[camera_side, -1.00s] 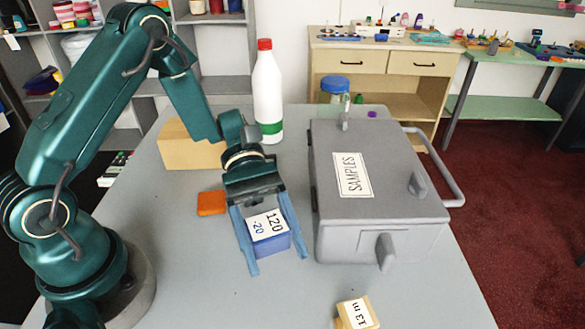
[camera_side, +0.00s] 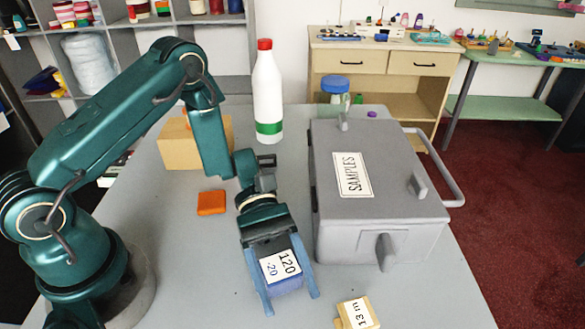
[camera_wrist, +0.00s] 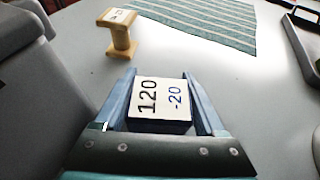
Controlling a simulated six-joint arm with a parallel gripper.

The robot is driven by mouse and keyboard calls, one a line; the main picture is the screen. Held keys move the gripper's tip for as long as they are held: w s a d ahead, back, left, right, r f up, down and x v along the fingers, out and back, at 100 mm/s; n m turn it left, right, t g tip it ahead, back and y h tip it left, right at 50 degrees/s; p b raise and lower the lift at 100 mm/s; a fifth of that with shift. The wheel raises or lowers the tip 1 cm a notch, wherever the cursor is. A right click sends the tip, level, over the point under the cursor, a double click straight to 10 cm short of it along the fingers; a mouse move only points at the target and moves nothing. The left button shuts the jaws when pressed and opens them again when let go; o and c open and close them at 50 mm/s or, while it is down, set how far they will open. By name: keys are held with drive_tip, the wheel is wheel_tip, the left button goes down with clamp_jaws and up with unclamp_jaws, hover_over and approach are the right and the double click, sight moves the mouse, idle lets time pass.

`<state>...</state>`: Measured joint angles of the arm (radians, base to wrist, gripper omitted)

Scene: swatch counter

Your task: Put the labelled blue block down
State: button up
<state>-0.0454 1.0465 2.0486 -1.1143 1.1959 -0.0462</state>
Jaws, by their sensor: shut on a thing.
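The blue block (camera_side: 289,285) has a white label on top reading "120" and "-20". It also shows in the wrist view (camera_wrist: 160,105). My gripper (camera_side: 291,304) is shut on the block, with one blue finger along each side of it. The gripper is just left of the grey case's front corner. Whether the block's underside touches the table cannot be told.
A grey case (camera_side: 335,222) marked "SAMPLES" stands close on the right. An orange block (camera_side: 211,203), a white bottle (camera_side: 268,95) and a cardboard-coloured box (camera_side: 188,152) are behind. A striped cloth (camera_wrist: 200,22) lies ahead in the wrist view.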

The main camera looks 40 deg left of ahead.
drive_tip(key=o, duration=1.4)
drive_tip(key=shift+f, duration=0.1)
drive_tip(key=shift+w+a+r, duration=0.15)
drive_tip(key=shift+a+r, duration=0.05)
drive_tip(key=v, duration=1.1)
drive_tip(key=shift+a+r, duration=0.1)
drive_tip(key=shift+a, duration=0.1)
drive_tip(key=s+a+r+m+t+y, duration=0.1)
drive_tip(key=s+r+m+t+y, duration=0.1)
drive_tip(key=r+m+t+y, duration=0.1)
drive_tip(key=s+a+r+m+t+y, duration=0.2)
drive_tip(key=s+r+m+t+y, duration=0.1)
drive_tip(key=r+m+t+y, duration=0.1)
drive_tip(key=s+a+r+m+t+y, duration=0.1)
drive_tip(key=s+r+m+t+y, duration=0.2)
drive_tip(key=r+m+y, duration=0.1)
drive_tip(key=shift+s+a+r+m+t+y, duration=0.1)
drive_tip(key=shift+s+a+m+t+y, duration=0.1)
drive_tip(key=shift+m+y, duration=0.3)
drive_tip(key=shift+s+a+r+m+t+y, duration=0.1)
drive_tip(key=shift+m+t+y, duration=0.1)
drive_tip(key=shift+m, duration=0.5)
